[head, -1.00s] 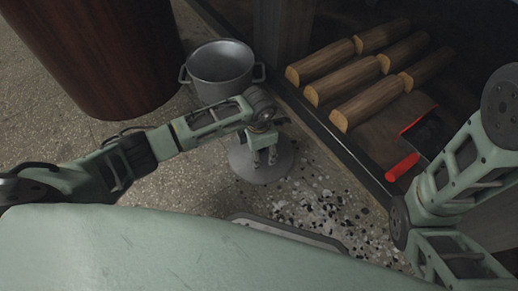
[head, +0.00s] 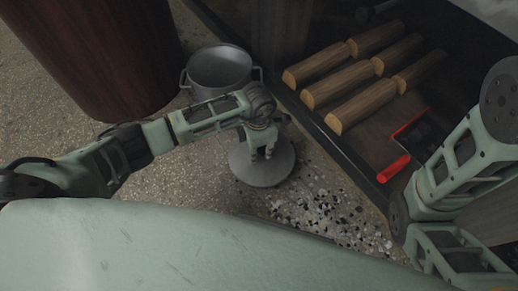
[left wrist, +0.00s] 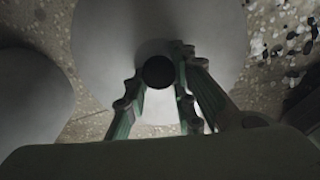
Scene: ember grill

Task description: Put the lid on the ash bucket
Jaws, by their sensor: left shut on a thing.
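The ash bucket (head: 219,70) is an open grey metal pot with two side handles, standing upright on the floor in the head view. The round grey lid (head: 246,170) is nearer to me, below and right of the bucket in the picture, and apart from it. My left gripper (head: 262,153) points down over the lid's middle and is shut on its knob. In the left wrist view the fingers close around the dark round knob (left wrist: 158,72) on the grey disc. I cannot tell whether the lid touches the floor. My right gripper is out of view.
A dark reddish-brown cylinder (head: 95,50) stands left of the bucket. Several logs (head: 350,105) lie on a dark raised surface at right, beside a red-handled tool (head: 393,169). Black and white chips (head: 325,210) are scattered right of the lid. Speckled floor is clear at left.

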